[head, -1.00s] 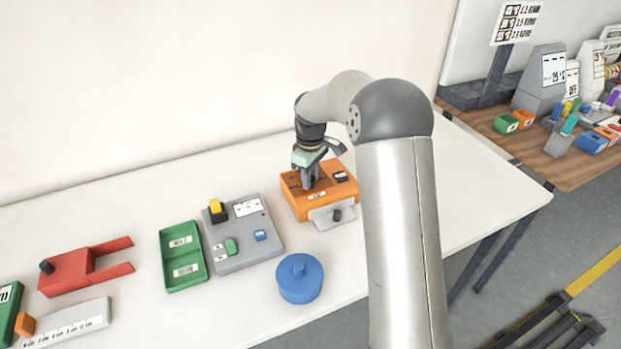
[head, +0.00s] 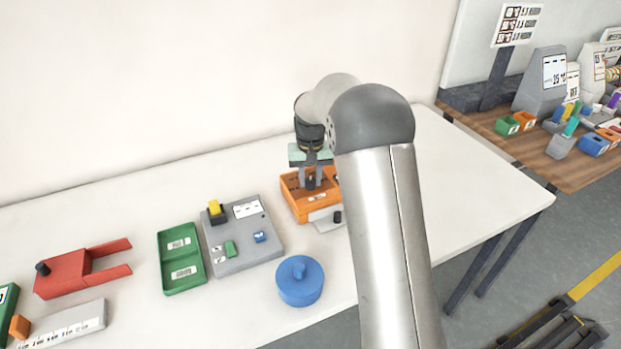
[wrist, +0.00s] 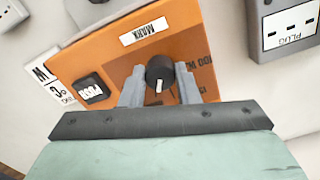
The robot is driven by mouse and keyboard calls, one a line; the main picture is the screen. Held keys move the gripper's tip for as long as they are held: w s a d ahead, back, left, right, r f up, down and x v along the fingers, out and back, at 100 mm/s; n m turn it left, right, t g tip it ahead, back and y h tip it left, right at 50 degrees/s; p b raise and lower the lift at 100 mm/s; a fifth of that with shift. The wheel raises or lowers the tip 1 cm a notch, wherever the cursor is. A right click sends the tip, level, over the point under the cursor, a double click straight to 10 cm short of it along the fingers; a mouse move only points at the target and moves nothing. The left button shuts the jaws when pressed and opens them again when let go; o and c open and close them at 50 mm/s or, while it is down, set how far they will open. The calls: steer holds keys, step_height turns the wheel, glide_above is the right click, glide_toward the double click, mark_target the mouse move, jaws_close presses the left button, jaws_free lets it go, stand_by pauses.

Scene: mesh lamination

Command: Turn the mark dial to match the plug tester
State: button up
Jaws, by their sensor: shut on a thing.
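The orange marker box (head: 292,207) stands on the white table; its top carries a MARK label (wrist: 143,31). The black mark dial (wrist: 160,70), with a white pointer line, sits between my gripper's (wrist: 160,84) two grey fingers in the wrist view. My gripper is shut on the dial; in the head view my gripper (head: 312,183) is over the box and the arm partly hides the box. The grey plug tester (head: 240,240) is left of the box. Its PLUG panel (wrist: 290,28) shows at the wrist view's upper right; its fine marks are too small to read.
A round blue lidded pot (head: 300,285) stands in front of the box. A green tray (head: 181,258) and a red fork-shaped fixture (head: 75,275) lie to the left. A black PASS button (wrist: 91,88) is beside the dial. The table behind is clear.

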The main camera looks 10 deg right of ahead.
mark_target(310, 180)
steer(key=shift+r+m, duration=0.1)
steer(key=shift+m, duration=0.9)
steer(key=o, duration=1)
steer(key=shift+c, duration=0.2)
step_height(310, 180, up, 17)
steer(key=shift+r, duration=0.2)
